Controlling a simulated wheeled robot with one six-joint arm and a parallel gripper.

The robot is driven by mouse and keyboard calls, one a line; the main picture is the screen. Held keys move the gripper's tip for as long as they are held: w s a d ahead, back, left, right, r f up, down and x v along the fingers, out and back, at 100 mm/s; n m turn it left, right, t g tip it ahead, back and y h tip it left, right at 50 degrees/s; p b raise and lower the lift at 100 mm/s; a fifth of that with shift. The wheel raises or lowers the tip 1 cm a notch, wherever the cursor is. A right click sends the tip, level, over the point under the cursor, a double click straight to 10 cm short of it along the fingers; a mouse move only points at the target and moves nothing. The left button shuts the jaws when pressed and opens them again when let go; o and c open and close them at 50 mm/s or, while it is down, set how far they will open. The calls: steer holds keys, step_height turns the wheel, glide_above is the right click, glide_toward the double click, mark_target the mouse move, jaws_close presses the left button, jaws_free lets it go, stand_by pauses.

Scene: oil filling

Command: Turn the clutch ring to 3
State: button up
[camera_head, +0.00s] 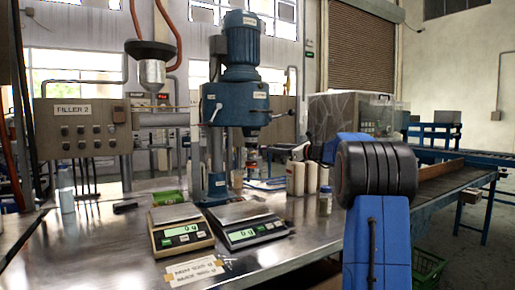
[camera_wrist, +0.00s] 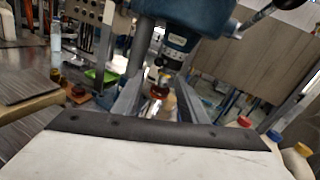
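The blue capping machine (camera_head: 240,100) stands at the back of the steel table, with its spindle hanging from the head. A small chuck (camera_head: 252,156) with a reddish lower part is at the spindle's end. The clutch ring's numbers are too small to read. My gripper (camera_wrist: 158,95) points at the chuck with its two grey fingers apart and nothing visibly held. In the head view my arm hides most of the gripper.
Two scales (camera_head: 180,228) (camera_head: 248,223) sit at the table's front. White bottles (camera_head: 300,178) and a small jar (camera_head: 325,200) stand right of the machine, near my arm. A lever (camera_wrist: 268,15) sticks out at the upper right. A green tray (camera_head: 170,197) lies behind the scales.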

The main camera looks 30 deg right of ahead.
mark_target(256, 146)
steer(key=x, duration=1.2)
steer(key=shift+c, duration=0.6)
